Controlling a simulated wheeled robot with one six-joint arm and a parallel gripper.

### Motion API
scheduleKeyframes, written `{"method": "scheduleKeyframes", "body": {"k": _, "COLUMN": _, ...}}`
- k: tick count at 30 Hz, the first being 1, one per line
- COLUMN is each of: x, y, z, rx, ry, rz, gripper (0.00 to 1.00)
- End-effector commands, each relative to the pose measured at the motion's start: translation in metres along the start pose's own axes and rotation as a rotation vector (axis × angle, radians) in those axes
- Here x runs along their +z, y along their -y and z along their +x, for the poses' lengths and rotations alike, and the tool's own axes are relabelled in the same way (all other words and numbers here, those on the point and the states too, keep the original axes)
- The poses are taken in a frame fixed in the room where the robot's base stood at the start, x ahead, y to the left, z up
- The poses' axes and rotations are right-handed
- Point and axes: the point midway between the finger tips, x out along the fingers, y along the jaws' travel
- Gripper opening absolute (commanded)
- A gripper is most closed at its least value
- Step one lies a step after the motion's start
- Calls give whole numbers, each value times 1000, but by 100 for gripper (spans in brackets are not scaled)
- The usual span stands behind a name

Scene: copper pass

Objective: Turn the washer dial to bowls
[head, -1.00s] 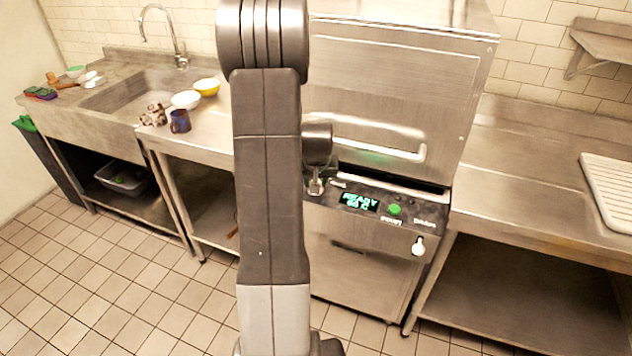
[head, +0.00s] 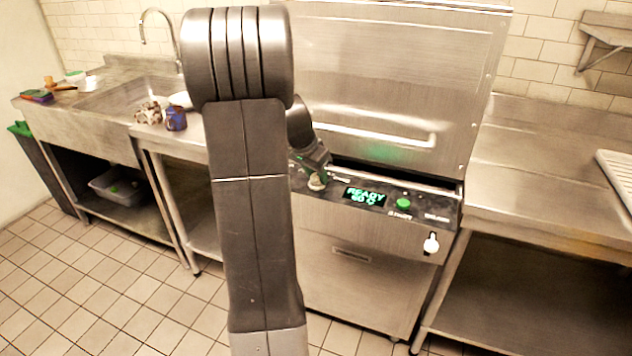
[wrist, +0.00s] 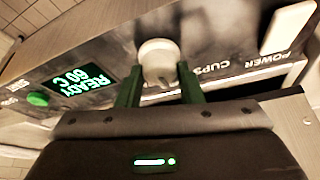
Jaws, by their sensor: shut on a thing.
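The pale round washer dial (wrist: 158,58) sits on the dark control panel (wrist: 215,55) in the wrist view. The two green fingers of my gripper (wrist: 160,78) are on either side of it, shut on it. The label CUPS shows beside the dial; I see no readable bowls label, and the dial's pointer is not clear. In the head view my gripper (head: 316,172) reaches down to the dial (head: 317,184) at the left of the panel, partly hidden by my arm. The washer (head: 352,262) stands with its display (head: 364,197) reading READY 60 C.
A green start button (head: 404,203) and a white knob-like part (head: 431,244) are to the right on the washer. A steel counter (head: 540,190) stands at right. At left are the sink (head: 130,92) and a blue mug (head: 176,119). The tiled floor is clear.

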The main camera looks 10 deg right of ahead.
Motion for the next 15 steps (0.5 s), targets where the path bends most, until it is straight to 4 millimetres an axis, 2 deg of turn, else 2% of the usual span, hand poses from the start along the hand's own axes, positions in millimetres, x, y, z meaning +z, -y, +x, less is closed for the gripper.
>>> {"method": "scheduleKeyframes", "body": {"k": 15, "x": 0, "y": 1, "z": 0, "rx": 30, "ry": 1, "rz": 72, "gripper": 11}}
